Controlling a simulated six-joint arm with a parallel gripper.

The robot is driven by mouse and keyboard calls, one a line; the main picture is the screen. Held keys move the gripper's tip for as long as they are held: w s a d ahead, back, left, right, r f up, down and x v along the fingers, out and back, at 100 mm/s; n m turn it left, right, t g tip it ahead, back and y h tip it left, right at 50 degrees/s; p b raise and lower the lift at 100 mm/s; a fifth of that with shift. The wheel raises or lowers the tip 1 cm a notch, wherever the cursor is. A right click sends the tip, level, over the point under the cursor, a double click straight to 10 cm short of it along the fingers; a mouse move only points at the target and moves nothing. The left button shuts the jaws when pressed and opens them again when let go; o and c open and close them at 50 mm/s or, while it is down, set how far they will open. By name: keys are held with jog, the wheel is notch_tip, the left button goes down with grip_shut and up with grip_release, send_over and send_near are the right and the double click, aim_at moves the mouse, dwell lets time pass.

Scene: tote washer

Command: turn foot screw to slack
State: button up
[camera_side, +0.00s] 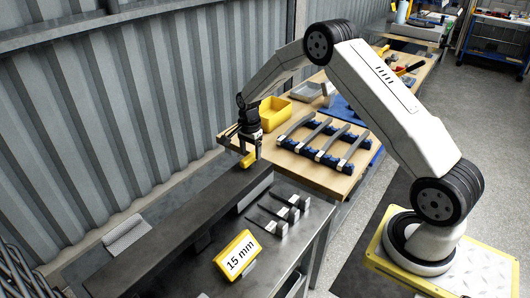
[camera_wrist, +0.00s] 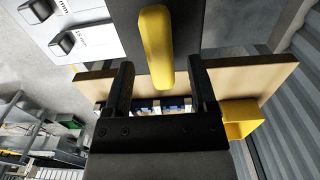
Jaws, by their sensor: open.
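A yellow handle (camera_side: 249,159) stands at the far end of a long dark beam (camera_side: 175,222) in the side view; it may belong to the foot screw, but no screw thread shows. In the wrist view the yellow handle (camera_wrist: 156,45) lies lengthwise, with its rounded lower end at the gap between my fingertips. My gripper (camera_wrist: 161,64) is open, one black finger on each side of that end. I cannot tell whether a finger touches it. In the side view my gripper (camera_side: 247,146) is just above and around the handle's top.
A yellow "15 mm" sign (camera_side: 237,255) and several metal pieces (camera_side: 285,215) stand right of the beam. Behind are a wooden bench (camera_side: 322,178) with a blue-and-grey rack (camera_side: 322,142) and a yellow bin (camera_side: 276,112). A corrugated wall (camera_side: 110,110) runs close on the left.

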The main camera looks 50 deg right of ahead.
jog(key=shift+f, duration=1.25)
grip_shut()
